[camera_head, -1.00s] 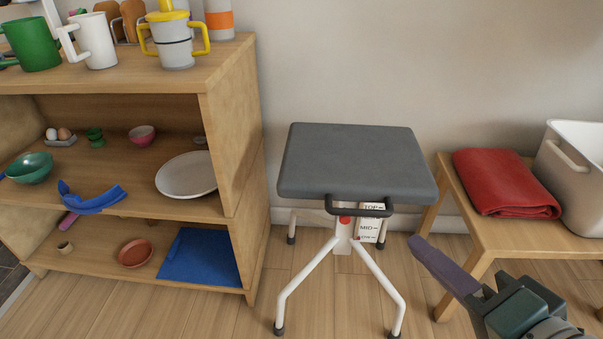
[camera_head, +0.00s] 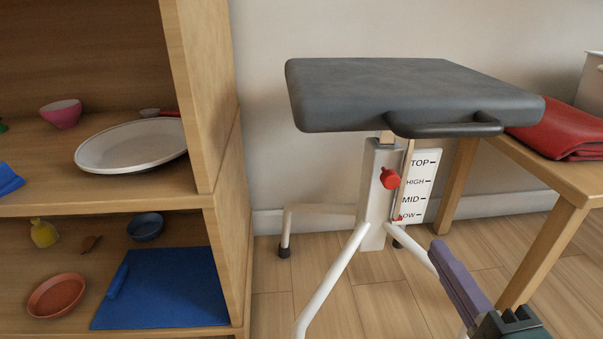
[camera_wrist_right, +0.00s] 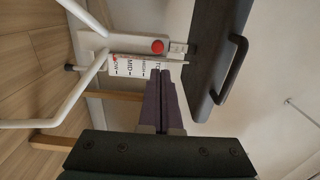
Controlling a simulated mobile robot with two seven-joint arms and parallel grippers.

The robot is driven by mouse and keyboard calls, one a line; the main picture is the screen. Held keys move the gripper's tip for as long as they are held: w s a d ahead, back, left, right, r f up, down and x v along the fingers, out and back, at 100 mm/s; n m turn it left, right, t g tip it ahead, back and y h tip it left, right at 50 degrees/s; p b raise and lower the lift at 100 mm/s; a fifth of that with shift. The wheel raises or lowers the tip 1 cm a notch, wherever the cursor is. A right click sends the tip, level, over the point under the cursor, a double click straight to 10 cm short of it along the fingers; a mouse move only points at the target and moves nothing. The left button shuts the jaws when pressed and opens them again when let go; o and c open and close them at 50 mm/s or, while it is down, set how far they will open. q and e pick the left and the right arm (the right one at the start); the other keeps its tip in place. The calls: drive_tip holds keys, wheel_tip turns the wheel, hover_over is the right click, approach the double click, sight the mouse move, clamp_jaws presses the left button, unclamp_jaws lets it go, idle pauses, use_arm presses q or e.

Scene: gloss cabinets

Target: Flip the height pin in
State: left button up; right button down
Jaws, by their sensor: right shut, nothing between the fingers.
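The red height pin (camera_head: 390,178) sticks out of the white post (camera_head: 377,210) below the grey stool seat (camera_head: 410,90). It also shows as a red knob in the right wrist view (camera_wrist_right: 157,46). Beside the post is a white scale card (camera_head: 418,185) marked TOP, HIGH, MID and LOW, with a small red pointer (camera_head: 398,219) near LOW. My right gripper (camera_head: 441,250) is shut and empty, below and to the right of the pin and apart from it. In the right wrist view its purple fingers (camera_wrist_right: 161,80) lie together near the card. My left gripper is out of view.
A black handle (camera_head: 445,128) juts from the seat's front edge above the pin. White splayed legs (camera_head: 335,280) stand below. A wooden shelf (camera_head: 225,190) with dishes is at left. A wooden bench (camera_head: 555,185) with a red cloth (camera_head: 560,132) is at right.

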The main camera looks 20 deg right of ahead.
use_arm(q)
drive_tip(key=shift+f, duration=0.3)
use_arm(e)
drive_tip(key=shift+d+f, duration=0.1)
drive_tip(key=shift+f, duration=0.15)
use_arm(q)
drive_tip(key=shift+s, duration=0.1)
use_arm(e)
drive_tip(key=shift+s, duration=0.15)
drive_tip(key=b, duration=0.6)
approach(393, 183)
drive_tip(key=x, duration=0.6)
drive_tip(key=shift+f, duration=0.15)
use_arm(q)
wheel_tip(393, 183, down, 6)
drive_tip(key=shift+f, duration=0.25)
use_arm(e)
drive_tip(key=shift+w+d, duration=0.1)
drive_tip(key=shift+w, duration=0.3)
